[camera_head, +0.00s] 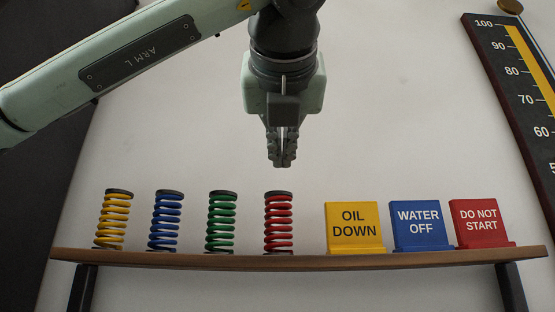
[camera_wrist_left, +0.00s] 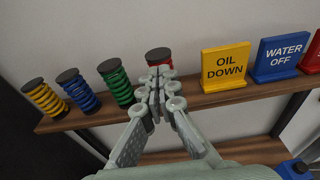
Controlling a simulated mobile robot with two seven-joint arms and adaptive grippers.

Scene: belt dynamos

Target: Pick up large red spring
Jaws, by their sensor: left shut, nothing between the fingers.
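The red spring (camera_head: 278,222) stands upright on the wooden shelf (camera_head: 300,261), the rightmost in a row of springs, with a dark cap on top. My left gripper (camera_head: 281,162) hangs above it, pointing down, its fingers closed together and empty, with a gap between fingertips and cap. In the left wrist view the red spring (camera_wrist_left: 158,55) is mostly hidden behind my left gripper (camera_wrist_left: 157,82); its dark cap and a little red show. My right gripper is not in view.
Left of the red spring stand a green spring (camera_head: 221,222), a blue spring (camera_head: 165,220) and a yellow spring (camera_head: 114,219). To its right stand a yellow sign (camera_head: 354,222), a blue sign (camera_head: 418,220) and a red sign (camera_head: 479,218). A scale board (camera_head: 520,85) hangs at right.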

